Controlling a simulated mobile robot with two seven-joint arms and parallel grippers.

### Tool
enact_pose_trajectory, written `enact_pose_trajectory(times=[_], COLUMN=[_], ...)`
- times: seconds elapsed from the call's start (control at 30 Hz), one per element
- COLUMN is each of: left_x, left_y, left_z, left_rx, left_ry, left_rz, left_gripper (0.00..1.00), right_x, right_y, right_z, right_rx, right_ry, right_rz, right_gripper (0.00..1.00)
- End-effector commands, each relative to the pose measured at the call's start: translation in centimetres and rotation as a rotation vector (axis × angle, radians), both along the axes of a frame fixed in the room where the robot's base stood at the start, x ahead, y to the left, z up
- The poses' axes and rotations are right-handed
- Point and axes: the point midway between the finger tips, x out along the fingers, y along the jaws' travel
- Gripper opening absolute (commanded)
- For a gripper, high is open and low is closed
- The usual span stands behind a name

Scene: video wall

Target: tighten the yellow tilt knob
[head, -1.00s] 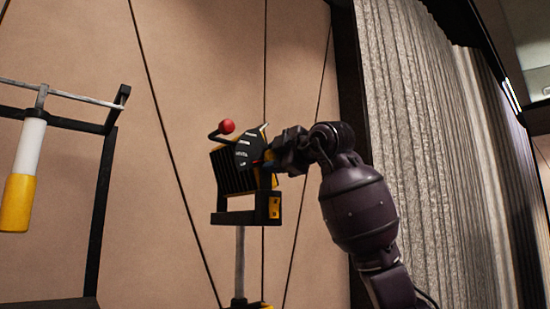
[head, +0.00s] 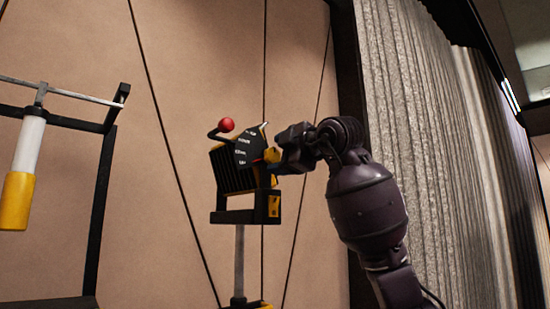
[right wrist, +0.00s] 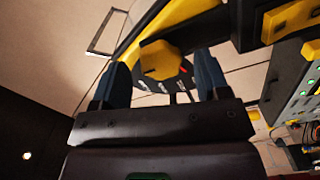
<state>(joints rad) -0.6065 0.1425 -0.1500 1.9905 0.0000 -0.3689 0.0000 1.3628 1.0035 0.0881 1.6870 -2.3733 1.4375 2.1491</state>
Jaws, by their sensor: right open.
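The yellow tilt knob (right wrist: 162,60) shows in the right wrist view between and just beyond the two blue-grey fingertips of my right gripper (right wrist: 160,76). The gripper is open, and I see no finger closed on the knob. In the head view the knob (head: 272,155) is a small yellow patch on the right side of the black device (head: 232,172), partly hidden by my right gripper (head: 279,160). A black scale plate (head: 246,146) with white marks and a red pointer sits beside it. My left gripper is not in view.
A red ball handle (head: 227,125) sticks up from the device, which stands on a grey post (head: 239,262). A black frame (head: 100,205) with a white-and-yellow cylinder (head: 22,175) is at left. Dark cables run down the beige wall. A grey curtain (head: 430,150) is at right.

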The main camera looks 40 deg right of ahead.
Motion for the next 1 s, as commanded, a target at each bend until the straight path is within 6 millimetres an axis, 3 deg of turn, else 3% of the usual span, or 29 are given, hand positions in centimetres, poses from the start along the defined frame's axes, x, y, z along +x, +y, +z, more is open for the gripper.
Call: enact_pose_trajectory(times=[0.3, 0.5, 1.0], left_x=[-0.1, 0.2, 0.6], left_y=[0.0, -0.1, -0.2], left_z=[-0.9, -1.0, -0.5], left_rx=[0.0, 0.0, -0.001], left_ry=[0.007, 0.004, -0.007], left_rz=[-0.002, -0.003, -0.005], left_gripper=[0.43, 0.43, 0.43], right_x=[-5.7, -8.0, -8.7], right_y=[-0.5, -0.7, -0.7], right_z=[-0.1, -0.1, -0.1], right_rx=[-0.002, -0.001, 0.0], right_ry=[-0.002, 0.0, 0.001], right_rz=[-0.002, -0.002, -0.001], right_gripper=[0.69, 0.69, 0.69])
